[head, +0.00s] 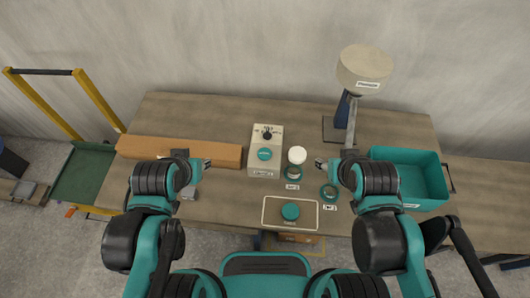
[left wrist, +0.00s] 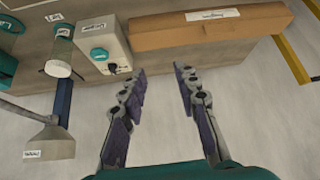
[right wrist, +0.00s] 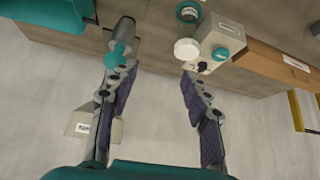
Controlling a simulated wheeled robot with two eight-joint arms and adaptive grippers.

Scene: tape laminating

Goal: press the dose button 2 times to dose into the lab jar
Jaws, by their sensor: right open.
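A cream dosing box (head: 257,136) stands mid-table with a round teal button (head: 265,154) and a dark knob (head: 267,133). The box and button also show in the left wrist view (left wrist: 98,53) and right wrist view (right wrist: 220,54). A white-topped round container (head: 297,154), which may be the lab jar, stands just right of the box; its label is unreadable. My left gripper (head: 206,163) is left of the box, open and empty. My right gripper (head: 320,164) is right of the white container, open and empty. Neither touches the button.
A long brown carton (head: 220,153) lies left of the box. A lamp-like stand (head: 365,65) rises behind. A teal bin (head: 425,170) is at right.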

